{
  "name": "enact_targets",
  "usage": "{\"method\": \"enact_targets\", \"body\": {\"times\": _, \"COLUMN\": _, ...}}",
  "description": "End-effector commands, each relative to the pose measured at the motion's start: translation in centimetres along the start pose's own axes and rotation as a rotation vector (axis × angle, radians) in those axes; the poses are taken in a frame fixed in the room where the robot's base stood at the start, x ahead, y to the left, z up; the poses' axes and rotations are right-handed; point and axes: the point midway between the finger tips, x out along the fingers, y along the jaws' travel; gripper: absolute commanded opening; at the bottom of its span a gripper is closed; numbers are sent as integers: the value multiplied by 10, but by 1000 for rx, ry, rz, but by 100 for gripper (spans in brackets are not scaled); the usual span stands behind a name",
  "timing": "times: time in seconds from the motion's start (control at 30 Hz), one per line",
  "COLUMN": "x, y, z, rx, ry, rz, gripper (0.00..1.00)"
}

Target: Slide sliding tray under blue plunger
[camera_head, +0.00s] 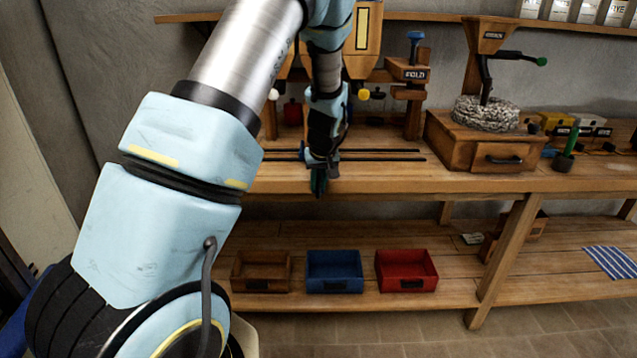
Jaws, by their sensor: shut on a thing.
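The blue plunger (416,36) stands upright on top of the wooden press marked FOLD (407,72), at the right end of the dark rails (385,156) on the bench. My gripper (319,184) is at the bench's front edge, near the middle of the rails and left of the plunger. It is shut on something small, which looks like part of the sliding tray. The tray itself is hidden behind my gripper and wrist, so its exact shape and place cannot be made out.
A brown bin (261,271), a blue bin (334,271) and a red bin (406,270) sit on the lower shelf. The rails right of my gripper look clear.

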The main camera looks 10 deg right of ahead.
Motion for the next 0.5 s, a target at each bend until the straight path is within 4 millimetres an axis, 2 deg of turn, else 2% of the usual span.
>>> {"method": "enact_targets", "body": {"times": 0.27, "x": 0, "y": 10, "z": 2, "rx": 0, "ry": -1, "rz": 0, "gripper": 0}}
{"method": "enact_targets", "body": {"times": 0.37, "x": -1, "y": 25, "z": 6, "rx": 3, "ry": 0, "rz": 2, "gripper": 0}}
{"method": "enact_targets", "body": {"times": 0.5, "x": -3, "y": 54, "z": 11, "rx": 5, "ry": 1, "rz": 4, "gripper": 0}}
